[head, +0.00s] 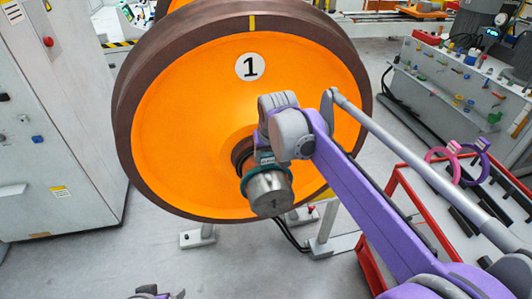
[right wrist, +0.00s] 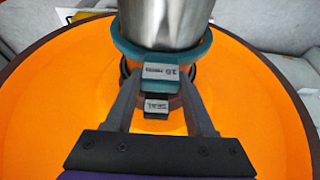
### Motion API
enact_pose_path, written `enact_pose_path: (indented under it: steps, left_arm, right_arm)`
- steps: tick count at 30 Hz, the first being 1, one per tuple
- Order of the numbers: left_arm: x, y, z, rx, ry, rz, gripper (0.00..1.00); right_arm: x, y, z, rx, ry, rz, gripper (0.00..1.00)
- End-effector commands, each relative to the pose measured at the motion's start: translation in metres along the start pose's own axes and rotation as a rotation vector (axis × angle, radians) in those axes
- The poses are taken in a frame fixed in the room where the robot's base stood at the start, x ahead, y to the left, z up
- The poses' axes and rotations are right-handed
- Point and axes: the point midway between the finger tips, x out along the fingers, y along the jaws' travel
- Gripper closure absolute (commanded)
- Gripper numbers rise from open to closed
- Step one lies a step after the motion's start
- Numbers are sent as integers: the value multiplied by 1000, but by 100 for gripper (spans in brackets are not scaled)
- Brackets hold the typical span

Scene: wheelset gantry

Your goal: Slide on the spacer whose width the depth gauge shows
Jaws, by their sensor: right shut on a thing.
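A teal spacer ring (head: 246,184) is around the steel axle end (head: 270,196), which points out from the orange wheel marked 1 (head: 190,110). My right gripper (head: 262,158) is shut on the ring's tab. In the right wrist view the teal ring (right wrist: 199,53) encircles the steel cylinder (right wrist: 165,22). Its upside-down label seems to read 16 mm. A tag reading SEAL (right wrist: 157,107) sits behind it, nearer the hub. A grey and purple part of mine, perhaps the left gripper (head: 155,294), is cut off at the bottom edge. The depth gauge cannot be made out clearly.
A pink ring (head: 443,155) and a purple ring (head: 476,160) stand at a rack on the right, by a red frame (head: 412,205). A panel with small coloured parts (head: 455,92) stands behind. A grey cabinet (head: 55,120) is at left. Bare floor lies left of the wheel.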

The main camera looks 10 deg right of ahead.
Motion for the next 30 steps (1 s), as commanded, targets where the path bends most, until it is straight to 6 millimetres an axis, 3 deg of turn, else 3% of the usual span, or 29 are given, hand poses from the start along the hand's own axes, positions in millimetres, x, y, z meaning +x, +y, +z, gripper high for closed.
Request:
enact_pose_path:
  steps: [30]
  left_arm:
    - [3, 0, 4, 0, -4, 0, 10]
  right_arm:
    - [-16, 0, 38, 0, 0, 0, 100]
